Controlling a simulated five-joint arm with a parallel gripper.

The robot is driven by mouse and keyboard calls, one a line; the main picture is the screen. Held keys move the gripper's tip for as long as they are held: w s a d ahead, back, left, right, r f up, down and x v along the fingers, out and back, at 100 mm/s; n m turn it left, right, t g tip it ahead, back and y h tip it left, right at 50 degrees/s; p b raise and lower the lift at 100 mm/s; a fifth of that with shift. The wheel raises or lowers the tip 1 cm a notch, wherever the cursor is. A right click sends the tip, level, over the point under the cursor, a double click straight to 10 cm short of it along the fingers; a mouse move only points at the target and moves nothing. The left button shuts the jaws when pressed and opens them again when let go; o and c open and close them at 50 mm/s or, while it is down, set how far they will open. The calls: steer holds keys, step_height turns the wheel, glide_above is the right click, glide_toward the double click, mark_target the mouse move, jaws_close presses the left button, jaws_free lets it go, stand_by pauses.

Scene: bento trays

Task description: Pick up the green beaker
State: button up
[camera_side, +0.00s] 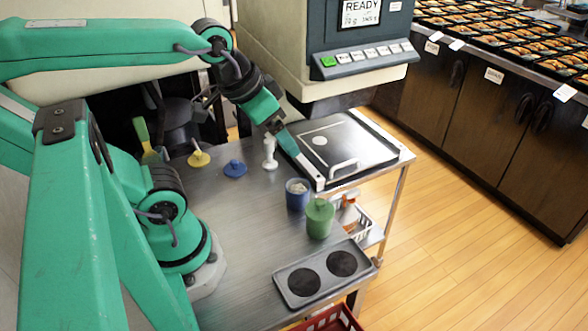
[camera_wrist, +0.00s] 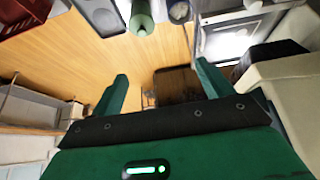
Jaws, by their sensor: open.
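The green beaker (camera_side: 319,221) stands upright on the steel cart top near its right edge, just in front of a blue cup (camera_side: 297,197). In the wrist view, the green beaker (camera_wrist: 141,18) shows at the top edge, partly cut off, beyond the fingertips and left of the middle. My gripper (camera_side: 297,152) is above the cart, up and behind the beaker in the side view, clear of it. In the wrist view, my gripper (camera_wrist: 161,70) has its two green fingers spread wide with nothing between them.
A dark tray with two round recesses (camera_side: 312,268) lies in front of the beaker. A flat plate unit (camera_side: 375,140) is behind it. A white piece (camera_side: 269,153), a blue piece (camera_side: 235,169) and a yellow piece (camera_side: 199,158) stand to the left. A red basket (camera_side: 333,320) is below the front edge.

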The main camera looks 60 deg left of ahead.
steer(key=g, duration=0.3)
glide_toward(321, 200)
steer(key=f, duration=0.1)
steer(key=w+f+g, duration=0.1)
steer(key=f, duration=0.1)
steer(key=w+f+g, duration=0.1)
steer(key=f, duration=0.1)
steer(key=shift+a+f+n, duration=0.1)
steer(key=shift+f+n, duration=0.15)
steer(key=shift+n, duration=0.05)
steer(key=shift+w+f+g, duration=0.1)
steer(key=shift+f+g, duration=0.2)
steer(key=shift+f, duration=0.05)
steer(key=shift+f, duration=1.3)
steer(key=shift+f, duration=0.1)
steer(key=shift+d+f, duration=0.15)
steer(key=shift+f, duration=1.1)
steer(key=shift+d+f, duration=0.1)
steer(key=shift+f, duration=1.15)
